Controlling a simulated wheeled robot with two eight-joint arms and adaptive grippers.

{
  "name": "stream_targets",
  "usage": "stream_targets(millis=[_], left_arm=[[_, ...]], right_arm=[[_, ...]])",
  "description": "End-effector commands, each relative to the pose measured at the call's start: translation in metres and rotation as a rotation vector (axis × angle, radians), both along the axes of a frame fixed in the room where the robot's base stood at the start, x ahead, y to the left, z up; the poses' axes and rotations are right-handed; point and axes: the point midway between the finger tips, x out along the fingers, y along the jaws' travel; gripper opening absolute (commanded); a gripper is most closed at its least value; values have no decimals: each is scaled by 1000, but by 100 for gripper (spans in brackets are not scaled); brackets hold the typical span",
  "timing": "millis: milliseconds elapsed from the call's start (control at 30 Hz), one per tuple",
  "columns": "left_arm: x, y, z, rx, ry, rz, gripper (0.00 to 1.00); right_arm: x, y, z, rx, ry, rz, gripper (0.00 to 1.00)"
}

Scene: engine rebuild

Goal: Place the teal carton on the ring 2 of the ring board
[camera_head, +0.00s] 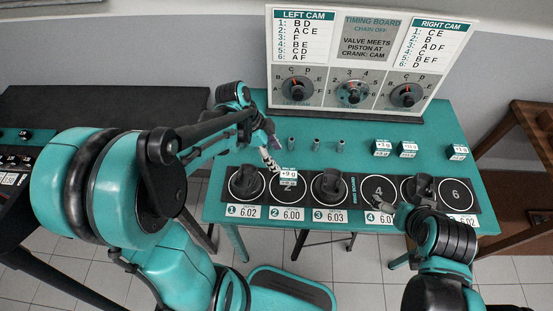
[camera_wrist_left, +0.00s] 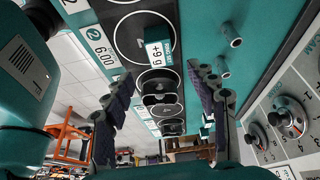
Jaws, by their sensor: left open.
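A small carton (camera_head: 288,175) with a white "+9 g" label sits on ring 2 (camera_head: 287,191) of the black ring board (camera_head: 263,206), towards its back edge. The carton also shows in the left wrist view (camera_wrist_left: 159,53), overlapping the edge of its ring. My left gripper (camera_head: 270,150) is just behind and above the carton in the head view. Its two fingers are spread apart in the left wrist view (camera_wrist_left: 160,97), with nothing between them touching.
Dark round parts stand on rings 1, 3 (camera_head: 329,186) and 5. Rings 4 and 6 (camera_head: 455,194) look bare. Several labelled cartons (camera_head: 382,148) stand at the back right. Short grey pegs (camera_head: 316,144) stand behind the board. The timing board (camera_head: 352,60) rises at the back.

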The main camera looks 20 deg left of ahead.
Motion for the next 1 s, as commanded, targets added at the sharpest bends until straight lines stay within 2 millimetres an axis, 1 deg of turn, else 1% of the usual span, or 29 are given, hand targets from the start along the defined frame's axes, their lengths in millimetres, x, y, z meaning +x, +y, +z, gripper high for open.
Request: stream_targets(millis=[67, 167, 333, 400, 500, 600, 700, 800, 1000], left_arm=[[-6, -1, 8, 15, 3, 59, 58], [-18, -4, 22, 45, 3, 225, 58], [-48, -4, 49, 65, -45, 626, 58], [-59, -2, 57, 46, -79, 787, 58], [-73, 0, 66, -5, -127, 982, 58], [-82, 1, 71, -67, -167, 1125, 58], [-88, 2, 73, -115, -191, 1213, 58], [-90, 3, 75, -141, -201, 1255, 58], [-89, 3, 76, -147, -203, 1265, 58]], right_arm=[[0, 0, 0, 0, 0, 0, 100], [0, 0, 0, 0, 0, 0, 100], [0, 0, 0, 0, 0, 0, 100], [0, 0, 0, 0, 0, 0, 100], [0, 0, 0, 0, 0, 0, 100], [0, 0, 0, 0, 0, 0, 100], [0, 0, 0, 0, 0, 0, 100], [0, 0, 0, 0, 0, 0, 100], [0, 0, 0, 0, 0, 0, 100]])
